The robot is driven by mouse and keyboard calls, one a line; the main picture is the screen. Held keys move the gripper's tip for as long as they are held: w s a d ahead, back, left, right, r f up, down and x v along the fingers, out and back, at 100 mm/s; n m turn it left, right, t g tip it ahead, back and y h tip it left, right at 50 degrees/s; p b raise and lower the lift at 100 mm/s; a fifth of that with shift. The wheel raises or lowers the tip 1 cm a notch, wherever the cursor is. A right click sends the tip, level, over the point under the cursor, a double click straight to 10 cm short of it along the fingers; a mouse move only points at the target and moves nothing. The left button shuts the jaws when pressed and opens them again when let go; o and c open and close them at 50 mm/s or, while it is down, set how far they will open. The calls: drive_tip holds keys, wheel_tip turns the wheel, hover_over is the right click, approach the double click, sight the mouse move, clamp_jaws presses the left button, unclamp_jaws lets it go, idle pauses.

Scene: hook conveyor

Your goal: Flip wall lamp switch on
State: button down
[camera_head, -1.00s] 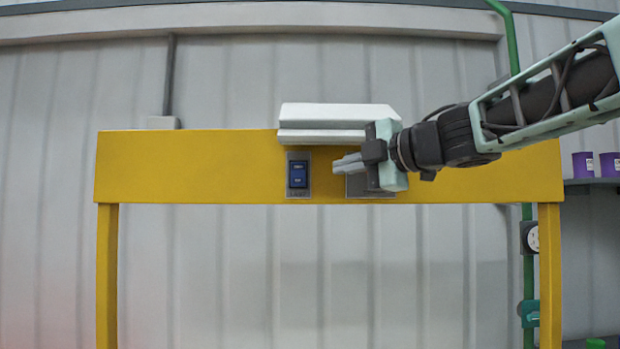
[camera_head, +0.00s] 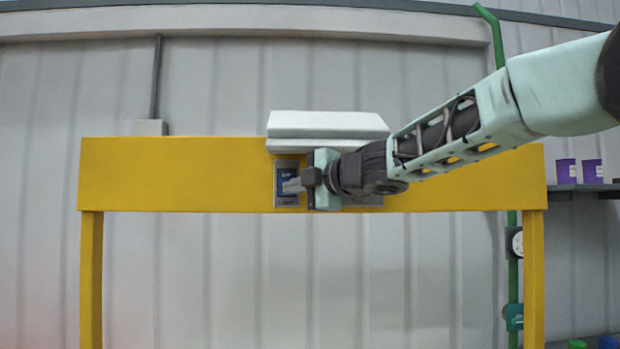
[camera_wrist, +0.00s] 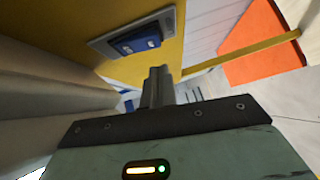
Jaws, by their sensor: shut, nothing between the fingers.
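The blue rocker switch (camera_head: 285,186) sits in a grey plate on the yellow panel (camera_head: 160,175). It is partly hidden behind my gripper (camera_head: 291,186) in the head view. The white wall lamp (camera_head: 327,124) is mounted just above it on the panel. In the wrist view the blue switch (camera_wrist: 139,39) shows clear at the top, and my gripper (camera_wrist: 158,72) points toward the area just below it. My fingers are shut together with nothing between them.
A grey plate (camera_head: 364,201) lies on the panel behind my wrist. Purple cups (camera_head: 566,171) stand on a shelf at the far right, near a green pipe (camera_head: 513,260). The panel left of the switch is clear.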

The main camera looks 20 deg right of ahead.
drive_tip(key=shift+w+d+f, duration=0.1)
drive_tip(key=shift+w+d, duration=0.15)
drive_tip(key=shift+w, duration=0.4)
drive_tip(key=shift+w+d+f, duration=0.1)
drive_tip(key=shift+w+d, duration=0.15)
drive_tip(key=shift+w, duration=0.35)
